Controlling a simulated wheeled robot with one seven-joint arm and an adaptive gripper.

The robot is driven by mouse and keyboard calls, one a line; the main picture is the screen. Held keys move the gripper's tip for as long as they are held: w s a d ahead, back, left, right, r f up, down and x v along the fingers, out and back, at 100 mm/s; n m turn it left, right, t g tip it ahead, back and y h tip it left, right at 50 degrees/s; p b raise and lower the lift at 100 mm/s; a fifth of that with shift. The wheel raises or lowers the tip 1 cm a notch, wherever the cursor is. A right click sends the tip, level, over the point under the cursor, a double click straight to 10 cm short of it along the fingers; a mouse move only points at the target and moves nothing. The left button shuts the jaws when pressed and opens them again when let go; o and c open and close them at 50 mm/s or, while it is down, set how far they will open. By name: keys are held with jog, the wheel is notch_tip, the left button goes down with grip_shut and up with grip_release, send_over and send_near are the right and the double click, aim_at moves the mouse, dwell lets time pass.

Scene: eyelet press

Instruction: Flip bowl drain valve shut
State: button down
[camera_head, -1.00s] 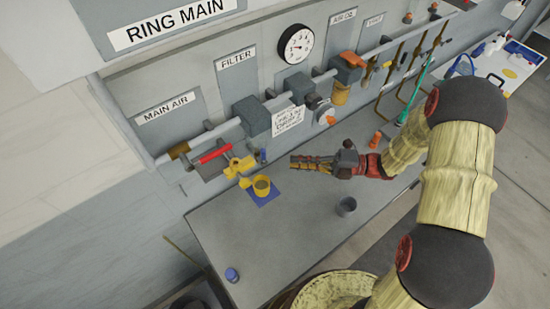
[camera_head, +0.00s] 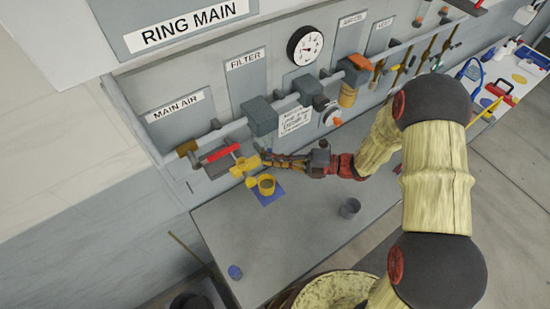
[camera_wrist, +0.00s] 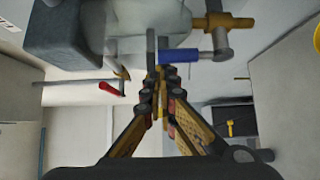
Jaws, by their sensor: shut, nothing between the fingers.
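In the wrist view a small valve with a blue lever (camera_wrist: 180,55) lies across the picture just ahead of my fingertips. Its grey stem joins a brass-coloured fitting (camera_wrist: 215,20) at the top. I take this to be the bowl drain valve. In the head view my gripper (camera_head: 264,158) reaches left, low in front of the panel, beside the yellow fitting (camera_head: 243,166). It also shows in the wrist view (camera_wrist: 158,74), shut and empty, its tips close to the blue lever's left end; I cannot tell whether they touch. In the head view the blue lever is hidden.
A red lever (camera_head: 222,152) sits on the main air pipe, left of my gripper. A grey cup (camera_head: 349,207) stands farther right. The bench front (camera_head: 290,250) is mostly clear.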

jog(key=shift+w+d+r+p, duration=0.1)
jog(key=shift+w+d+p, duration=0.15)
jog(key=shift+p, duration=0.3)
jog(key=w+d+f+m+y, duration=0.3)
jog(key=w+d+f, duration=0.1)
jog(key=d+f, duration=0.2)
jog(key=shift+w+d+f+t, duration=0.15)
jog(key=shift+w+f+t, duration=0.05)
jog(key=shift+f+t, duration=0.25)
dwell(1.1)
jog(key=shift+f+m, duration=0.15)
jog(key=shift+m, duration=0.15)
jog(key=shift+s, duration=0.1)
jog(key=w+v, duration=0.1)
jog(key=v, duration=1.1)
jog(key=shift+s+y, duration=0.3)
jog(key=shift+s, duration=0.1)
